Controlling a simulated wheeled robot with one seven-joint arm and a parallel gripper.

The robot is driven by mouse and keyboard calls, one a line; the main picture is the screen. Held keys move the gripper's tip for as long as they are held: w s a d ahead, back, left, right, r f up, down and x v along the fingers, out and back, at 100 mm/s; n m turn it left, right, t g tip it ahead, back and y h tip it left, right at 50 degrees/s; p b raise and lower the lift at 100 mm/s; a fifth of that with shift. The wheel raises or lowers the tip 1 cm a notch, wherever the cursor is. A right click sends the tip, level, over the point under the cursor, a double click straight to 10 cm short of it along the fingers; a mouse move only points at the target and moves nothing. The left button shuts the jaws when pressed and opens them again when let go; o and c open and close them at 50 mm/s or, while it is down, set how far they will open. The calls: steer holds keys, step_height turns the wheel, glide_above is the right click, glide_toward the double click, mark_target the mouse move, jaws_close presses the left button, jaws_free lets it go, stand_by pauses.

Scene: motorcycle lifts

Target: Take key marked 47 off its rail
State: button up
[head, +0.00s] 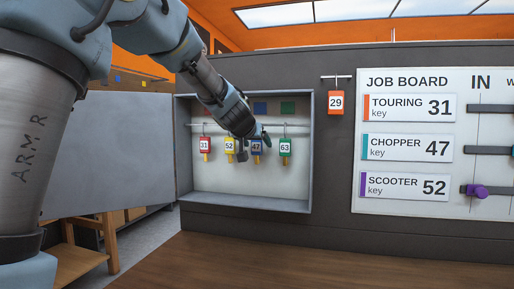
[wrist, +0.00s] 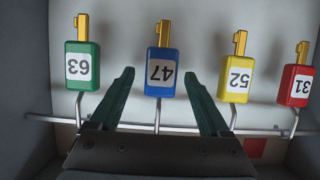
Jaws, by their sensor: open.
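The blue key tag marked 47 (head: 256,147) hangs on the rail (head: 290,125) inside the open key cabinet, between the yellow 52 and the green 63. In the wrist view, which shows the tags upside down, the blue 47 tag (wrist: 161,73) has its brass key pointing up in the picture. My gripper (head: 250,147) is in front of the cabinet at the 47 tag. In the wrist view my gripper (wrist: 161,75) is open, with one finger on each side of the 47 tag's hook. No contact with the tag shows.
Neighbouring tags are red 31 (head: 205,144), yellow 52 (head: 229,145) and green 63 (head: 285,147). The cabinet's walls (head: 309,160) enclose them. An orange 29 tag (head: 335,102) hangs outside, left of the job board (head: 400,200). A wooden counter (head: 260,260) lies below.

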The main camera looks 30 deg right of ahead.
steer(key=shift+w+d+f, duration=0.15)
steer(key=shift+w+d, duration=0.1)
steer(key=shift+w, duration=0.05)
jaws_close()
stand_by(0.5)
